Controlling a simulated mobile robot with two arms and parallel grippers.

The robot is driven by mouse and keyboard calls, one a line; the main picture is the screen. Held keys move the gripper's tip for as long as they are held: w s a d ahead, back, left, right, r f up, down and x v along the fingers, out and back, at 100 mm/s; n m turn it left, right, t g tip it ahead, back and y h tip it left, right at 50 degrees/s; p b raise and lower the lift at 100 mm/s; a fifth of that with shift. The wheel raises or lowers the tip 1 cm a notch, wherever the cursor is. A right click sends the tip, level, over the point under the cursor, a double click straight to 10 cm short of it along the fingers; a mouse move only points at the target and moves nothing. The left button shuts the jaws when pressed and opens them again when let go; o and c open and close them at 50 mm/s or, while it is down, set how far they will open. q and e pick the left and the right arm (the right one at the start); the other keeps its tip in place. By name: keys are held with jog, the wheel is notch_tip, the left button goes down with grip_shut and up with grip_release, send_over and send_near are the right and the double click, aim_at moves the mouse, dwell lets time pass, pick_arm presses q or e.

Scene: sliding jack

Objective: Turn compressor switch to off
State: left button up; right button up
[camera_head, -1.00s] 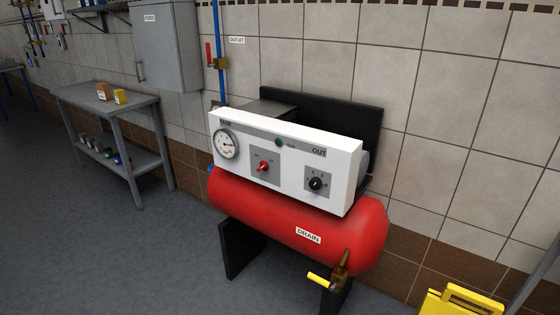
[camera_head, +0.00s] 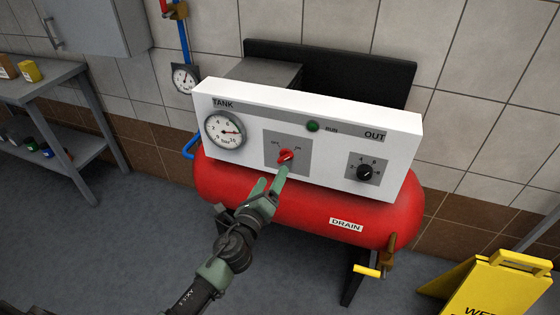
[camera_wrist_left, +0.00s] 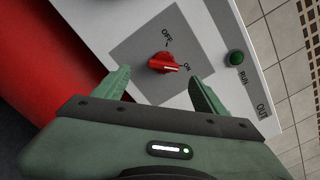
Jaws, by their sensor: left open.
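The compressor switch (camera_head: 286,156) is a red knob on a grey plate in the white panel (camera_head: 240,98) of the red compressor. In the left wrist view the red switch (camera_wrist_left: 163,63) sits between the OFF and ON labels, its pointer toward ON. My left gripper (camera_head: 273,178) is just below and in front of the switch in the head view. In the wrist view its green fingers (camera_wrist_left: 160,85) are open, one on each side of the switch. Nothing is held between them; contact with the knob cannot be told. My right gripper is not in view.
A tank gauge (camera_head: 225,130), a green RUN lamp (camera_head: 313,126) and a black OUT knob (camera_head: 364,172) share the panel. The red tank (camera_head: 300,210) lies below. A yellow wet-floor sign (camera_head: 492,290) stands at lower right, a grey table (camera_head: 60,85) at left.

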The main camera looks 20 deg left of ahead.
aim_at(283, 159)
pick_arm(q)
jog(key=w, duration=0.7)
jog(key=shift+d+r, duration=0.15)
jog(key=shift+d, duration=0.2)
jog(key=shift+w, duration=0.3)
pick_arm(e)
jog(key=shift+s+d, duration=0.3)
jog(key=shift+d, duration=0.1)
pick_arm(q)
jog(key=shift+c, duration=1.2)
jog(key=c, duration=1.1)
jog(key=shift+c, duration=0.2)
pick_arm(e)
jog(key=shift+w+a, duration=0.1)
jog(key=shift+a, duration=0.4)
